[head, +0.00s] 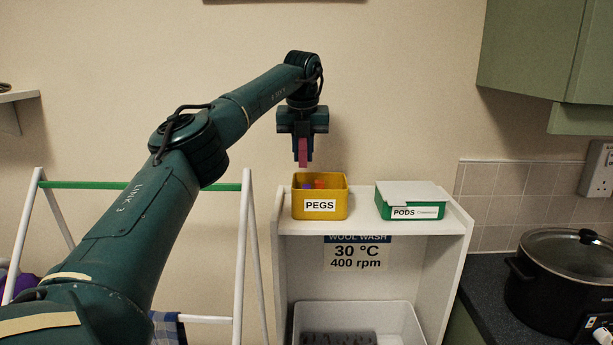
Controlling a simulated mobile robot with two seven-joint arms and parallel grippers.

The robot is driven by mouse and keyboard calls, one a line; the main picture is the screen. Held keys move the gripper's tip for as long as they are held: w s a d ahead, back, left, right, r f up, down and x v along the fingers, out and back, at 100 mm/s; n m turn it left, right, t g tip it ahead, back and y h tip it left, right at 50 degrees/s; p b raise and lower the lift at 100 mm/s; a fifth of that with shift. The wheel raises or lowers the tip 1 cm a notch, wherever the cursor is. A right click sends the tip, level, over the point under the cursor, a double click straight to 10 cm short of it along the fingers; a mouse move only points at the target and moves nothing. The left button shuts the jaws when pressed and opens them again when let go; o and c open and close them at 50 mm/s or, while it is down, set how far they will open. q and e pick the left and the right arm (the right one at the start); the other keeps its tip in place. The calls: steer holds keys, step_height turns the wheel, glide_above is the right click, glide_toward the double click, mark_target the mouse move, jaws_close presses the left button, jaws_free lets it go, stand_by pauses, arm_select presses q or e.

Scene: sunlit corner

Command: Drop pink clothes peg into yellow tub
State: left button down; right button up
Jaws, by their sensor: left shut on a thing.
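The pink clothes peg (302,153) hangs upright from my left gripper (302,147), which is shut on it. The gripper points down, and the peg is above the left part of the yellow tub. The yellow tub (338,208), labelled PEGS, stands on the left of the white shelf unit's top. It is open and holds a few small pegs, purple and orange-red ones among them. The peg's lower end shows a little above the tub's back rim, apart from the tub floor. My right gripper is not in view.
A green box (428,212) labelled PODS with a pale lid stands right of the tub on the white shelf unit (462,220). A white drying rack (243,230) stands at the left. A black slow cooker (545,300) sits on the right counter.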

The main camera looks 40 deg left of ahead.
mark_target(304, 173)
arm_select(q)
steer(key=shift+x, duration=0.9)
steer(key=shift+d+f, duration=0.15)
steer(key=shift+f, duration=0.75)
steer(key=shift+d+f, duration=0.1)
steer(key=shift+f, duration=0.8)
steer(key=shift+f, duration=0.65)
steer(key=c, duration=1.6)
jaws_free()
steer(key=shift+r, duration=0.15)
steer(key=shift+r, duration=0.3)
steer(key=b+v, duration=0.1)
steer(key=v, duration=1.1)
steer(key=shift+s+r, duration=0.15)
steer(key=shift+r, duration=0.1)
